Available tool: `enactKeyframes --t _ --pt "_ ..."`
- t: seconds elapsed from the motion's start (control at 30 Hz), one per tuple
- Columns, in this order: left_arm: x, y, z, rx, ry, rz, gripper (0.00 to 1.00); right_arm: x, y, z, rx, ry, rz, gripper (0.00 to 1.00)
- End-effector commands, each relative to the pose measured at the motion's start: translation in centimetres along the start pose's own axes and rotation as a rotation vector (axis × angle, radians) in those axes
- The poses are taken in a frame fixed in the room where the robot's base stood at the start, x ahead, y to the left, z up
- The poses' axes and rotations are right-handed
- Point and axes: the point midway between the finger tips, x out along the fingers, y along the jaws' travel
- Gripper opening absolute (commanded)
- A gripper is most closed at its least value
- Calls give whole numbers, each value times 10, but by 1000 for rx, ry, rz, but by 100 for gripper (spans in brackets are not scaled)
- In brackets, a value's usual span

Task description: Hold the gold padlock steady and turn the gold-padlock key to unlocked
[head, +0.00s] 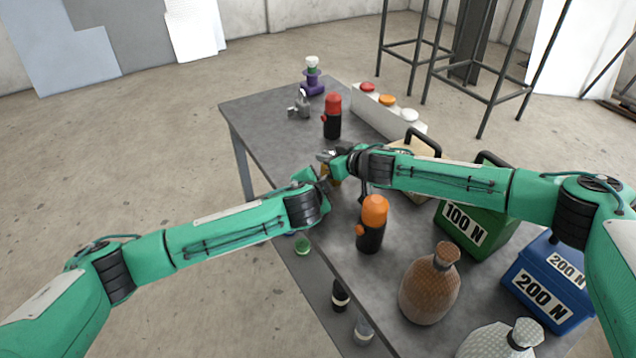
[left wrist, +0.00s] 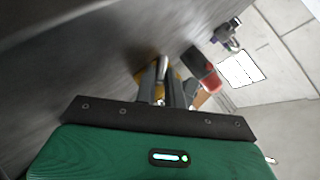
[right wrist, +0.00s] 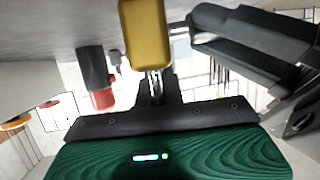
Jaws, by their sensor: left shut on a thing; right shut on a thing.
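The gold padlock (head: 336,182) is mostly hidden between my two grippers at the table's near-left edge. Its gold body shows large in the right wrist view (right wrist: 146,35), just beyond the right fingertips, and behind the left fingers in the left wrist view (left wrist: 147,79). My left gripper (left wrist: 163,82) is shut on the padlock, with a gap between its fingers. My right gripper (right wrist: 157,85) has its fingers close together at one end of the padlock, shut on the key. The key is almost wholly hidden, so its angle cannot be told.
A red-topped black bottle (head: 332,118) stands beyond the grippers, and an orange-topped one (head: 372,222) nearer. A white block with coloured knobs (head: 388,109), a green 100 N weight (head: 470,228), a blue 200 N weight (head: 548,285) and a brown flask (head: 430,285) fill the right side.

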Motion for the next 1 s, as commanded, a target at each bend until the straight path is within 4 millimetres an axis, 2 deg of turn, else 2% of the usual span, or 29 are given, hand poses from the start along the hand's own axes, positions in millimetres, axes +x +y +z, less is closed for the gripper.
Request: enactKeyframes --t 0.07,0.1,0.13,0.4,0.53,0.67,1.0 --pt "0 1 0 0 0 1 0 0 0 0 0 0 1 0" --pt "0 1 0 0 0 1 18 0 0 0 0 0 1 0" --pt "0 1 0 0 0 1 20 0 0 0 0 0 1 0" --pt "0 0 0 -1 0 1 20 0 0 0 0 0 1 0" --pt "-7 1 0 -1 0 2 20 0 0 0 0 0 1 0" --pt "-23 1 1 -1 0 2 20 0 0 0 0 0 1 0" --pt "-87 1 0 -2 3 3 20 0 0 0 0 0 1 0"
